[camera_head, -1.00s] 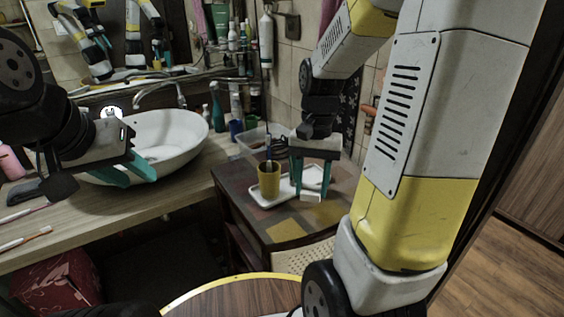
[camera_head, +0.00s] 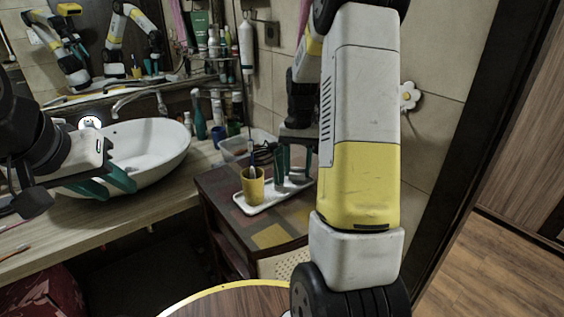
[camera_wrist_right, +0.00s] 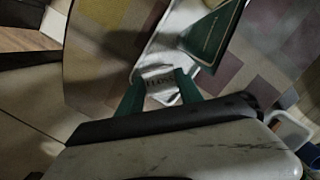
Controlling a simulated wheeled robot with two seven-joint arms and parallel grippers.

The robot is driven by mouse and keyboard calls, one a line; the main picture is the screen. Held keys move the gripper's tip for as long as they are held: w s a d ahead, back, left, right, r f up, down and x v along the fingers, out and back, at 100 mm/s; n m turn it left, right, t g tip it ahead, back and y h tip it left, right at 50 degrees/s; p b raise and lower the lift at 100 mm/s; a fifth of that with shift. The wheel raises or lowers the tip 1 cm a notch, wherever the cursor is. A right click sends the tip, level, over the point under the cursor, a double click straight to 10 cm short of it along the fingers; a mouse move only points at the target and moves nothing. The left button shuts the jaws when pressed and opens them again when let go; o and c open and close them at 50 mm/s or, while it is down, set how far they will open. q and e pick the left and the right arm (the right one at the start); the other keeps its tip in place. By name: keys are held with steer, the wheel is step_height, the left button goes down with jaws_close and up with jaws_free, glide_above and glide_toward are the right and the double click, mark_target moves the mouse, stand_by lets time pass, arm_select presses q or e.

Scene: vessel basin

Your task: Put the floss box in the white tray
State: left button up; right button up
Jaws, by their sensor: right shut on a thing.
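The white tray (camera_head: 268,196) lies on the patchwork-topped cabinet in the head view. It also shows in the right wrist view (camera_wrist_right: 172,42). My right gripper (camera_head: 283,163) is over the tray, fingers pointing down, partly hidden by my own arm. In the right wrist view my right gripper (camera_wrist_right: 160,92) is shut on the pale floss box (camera_wrist_right: 160,84), whose lettering shows between the fingertips. The box overlaps the tray's end there; I cannot tell whether it touches. In the head view the box is not clearly visible. My left gripper (camera_head: 105,183) is open and empty beside the basin.
A clear bin (camera_head: 236,148) stands behind. The white basin (camera_head: 150,150) is left. The cabinet's front (camera_head: 262,237) is clear.

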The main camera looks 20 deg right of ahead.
steer(key=shift+f, duration=0.55)
steer(key=shift+f, duration=0.15)
steer(key=o, duration=1.3)
step_height(320, 180, up, 12)
steer(key=w, duration=0.2)
steer(key=s+a+r+n+t, duration=0.35)
steer(key=s+a+r, duration=0.4)
steer(key=s, duration=0.35)
steer(key=s+a+t, duration=0.1)
steer(key=s, duration=0.2)
steer(key=s+a+n+t+y, duration=0.1)
steer(key=s+a+t, duration=0.1)
steer(key=s, duration=0.2)
steer(key=s+a+f+n+t, duration=0.1)
steer(key=s, duration=0.3)
steer(key=shift+a, duration=0.25)
